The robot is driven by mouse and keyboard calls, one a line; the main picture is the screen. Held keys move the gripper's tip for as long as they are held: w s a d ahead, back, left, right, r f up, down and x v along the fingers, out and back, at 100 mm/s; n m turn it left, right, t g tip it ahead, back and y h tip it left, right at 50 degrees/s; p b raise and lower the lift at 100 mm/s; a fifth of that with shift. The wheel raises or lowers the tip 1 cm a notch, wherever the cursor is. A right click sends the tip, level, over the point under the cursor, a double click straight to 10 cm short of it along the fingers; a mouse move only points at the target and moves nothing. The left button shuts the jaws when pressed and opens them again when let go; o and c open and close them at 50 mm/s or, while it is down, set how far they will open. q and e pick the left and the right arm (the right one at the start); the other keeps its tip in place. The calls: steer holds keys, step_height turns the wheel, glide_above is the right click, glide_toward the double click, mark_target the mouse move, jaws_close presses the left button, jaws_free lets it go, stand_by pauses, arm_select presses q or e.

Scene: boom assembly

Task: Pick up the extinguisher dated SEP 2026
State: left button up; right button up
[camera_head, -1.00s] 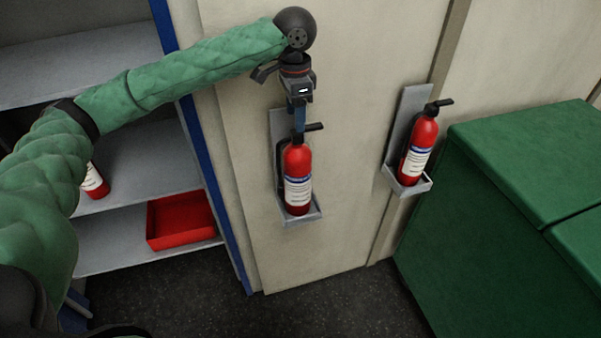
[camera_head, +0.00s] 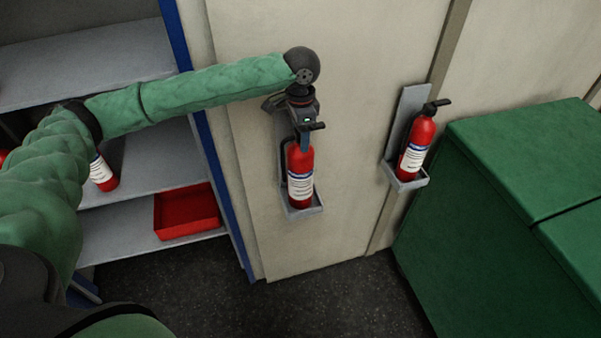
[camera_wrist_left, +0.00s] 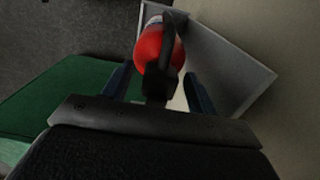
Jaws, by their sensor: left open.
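A red extinguisher (camera_head: 300,172) with a black head and a white label stands upright in a grey wall bracket (camera_head: 307,211). My left gripper (camera_head: 302,126) is open at its top, and the extinguisher's head hides part of the fingers. In the left wrist view the red body and black head (camera_wrist_left: 158,62) lie between my two spread fingers (camera_wrist_left: 158,86). A second red extinguisher (camera_head: 418,146) stands in another bracket (camera_head: 406,183) to the right. A third (camera_head: 103,173) is on the shelf at left, partly behind my arm. The label dates are too small to read. My right gripper is out of view.
Grey shelves (camera_head: 145,166) with a blue post (camera_head: 219,160) stand at left, with a red tray (camera_head: 186,212) on the lower one. A large green box (camera_head: 490,205) stands at right. The dark floor (camera_head: 300,300) below the brackets is clear.

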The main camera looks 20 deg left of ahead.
arm_select(q)
steer(key=c, duration=1.2)
jaws_close()
steer(key=shift+r, duration=0.1)
steer(key=shift+w+r, duration=0.1)
